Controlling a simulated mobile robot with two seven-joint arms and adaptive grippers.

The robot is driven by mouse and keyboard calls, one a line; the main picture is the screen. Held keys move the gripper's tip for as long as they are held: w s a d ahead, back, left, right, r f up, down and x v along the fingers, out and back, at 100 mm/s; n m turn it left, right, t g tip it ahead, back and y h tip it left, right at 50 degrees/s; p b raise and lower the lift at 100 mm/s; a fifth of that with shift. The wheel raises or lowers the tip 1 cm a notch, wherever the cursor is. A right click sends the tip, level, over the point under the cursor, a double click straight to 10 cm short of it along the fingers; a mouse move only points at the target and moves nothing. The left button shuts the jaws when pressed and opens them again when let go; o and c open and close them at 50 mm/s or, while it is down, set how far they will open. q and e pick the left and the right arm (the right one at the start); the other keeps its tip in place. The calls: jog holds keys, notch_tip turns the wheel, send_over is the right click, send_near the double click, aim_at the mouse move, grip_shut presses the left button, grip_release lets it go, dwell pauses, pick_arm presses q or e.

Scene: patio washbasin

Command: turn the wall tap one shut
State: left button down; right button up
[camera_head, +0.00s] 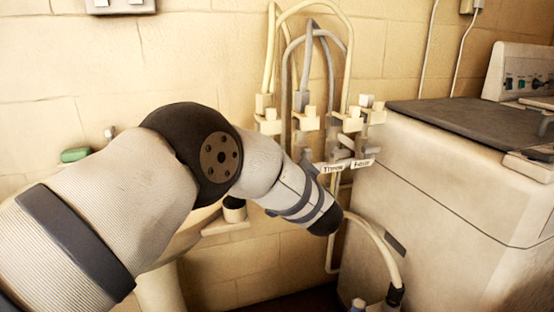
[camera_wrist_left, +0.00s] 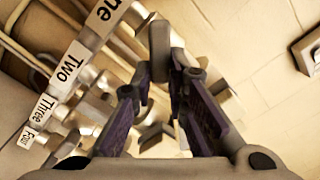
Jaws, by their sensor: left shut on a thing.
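Several wall taps with pale and grey hoses sit in a row on the wall in the head view. Labels Three (camera_head: 330,168) and Four (camera_head: 362,163) show there; labels One and Two are hidden behind my left arm. In the left wrist view the label bar runs diagonally, with One (camera_wrist_left: 107,10) cut by the top edge and Two (camera_wrist_left: 68,68) below it. My left gripper (camera_wrist_left: 159,78) is shut on a grey upright handle (camera_wrist_left: 160,48), the handle of wall tap one, beside the One label. The gripper is mostly hidden in the head view. My right gripper is in neither view.
A washing machine (camera_head: 430,165) with a dark top stands close to the right of the taps. A thick pale hose (camera_head: 378,245) curves down beside it. A green soap bar (camera_head: 75,155) lies at left. A wall socket (camera_head: 120,4) is at the top left.

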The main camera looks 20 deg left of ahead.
pick_arm(q)
jog(key=m, duration=0.3)
jog(key=f+m, duration=0.1)
jog(key=m, duration=0.4)
jog(key=shift+w+d+f+m+b, duration=0.15)
jog(key=shift+d+f+m+b, duration=0.05)
jog(key=shift+f+m+b, duration=0.1)
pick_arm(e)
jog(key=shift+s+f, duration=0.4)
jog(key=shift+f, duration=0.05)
pick_arm(q)
jog(key=shift+m, duration=0.3)
jog(key=c, duration=1.6)
grip_release()
jog(key=shift+r, duration=0.1)
